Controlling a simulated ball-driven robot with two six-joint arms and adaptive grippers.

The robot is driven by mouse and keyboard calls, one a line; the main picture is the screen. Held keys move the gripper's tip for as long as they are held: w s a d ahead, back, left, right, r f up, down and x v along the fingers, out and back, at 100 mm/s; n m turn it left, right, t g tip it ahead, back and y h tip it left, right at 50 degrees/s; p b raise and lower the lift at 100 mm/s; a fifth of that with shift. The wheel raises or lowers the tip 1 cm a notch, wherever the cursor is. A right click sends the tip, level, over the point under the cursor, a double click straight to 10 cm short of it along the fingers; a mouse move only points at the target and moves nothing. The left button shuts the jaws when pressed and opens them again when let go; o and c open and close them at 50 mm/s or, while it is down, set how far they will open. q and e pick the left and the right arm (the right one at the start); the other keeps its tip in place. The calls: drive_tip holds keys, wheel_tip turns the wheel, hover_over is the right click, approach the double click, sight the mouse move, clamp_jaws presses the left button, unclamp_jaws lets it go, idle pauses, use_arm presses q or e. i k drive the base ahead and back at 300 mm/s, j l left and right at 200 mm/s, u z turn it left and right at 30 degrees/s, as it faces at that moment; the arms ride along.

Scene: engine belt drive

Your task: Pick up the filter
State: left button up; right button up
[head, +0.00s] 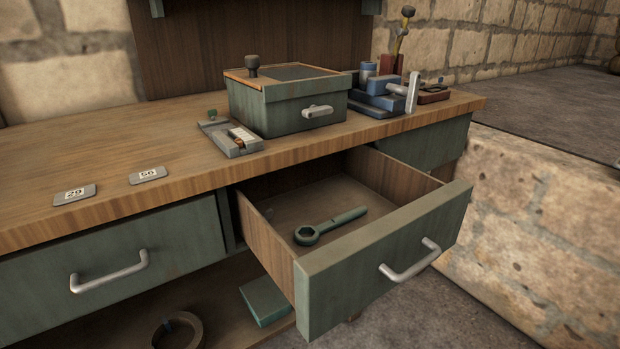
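I cannot pick out a filter with certainty. A green box (298,118) with a light handle on its front stands on the bench; its top has a wooden rim, a dark panel and a dark knob (252,66). Whether anything is inside it is hidden. The open drawer (378,273) holds a green ring-ended wrench (330,226) lying flat. On the shelf below are a dark ring-shaped part (178,330) and a teal block (266,300), partly hidden by the drawer. Neither of my grippers is in view.
The wooden bench top (120,140) is mostly clear on the left, with two number plates (148,175) near its front edge. A small grey tray (232,138) sits before the box. Blue blocks and tools (385,92) stand right of it. A closed drawer (115,265) is at left.

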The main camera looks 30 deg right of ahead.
sight(368, 68)
drive_tip(key=i+l+z, duration=0.1)
drive_tip(key=z, duration=1.15)
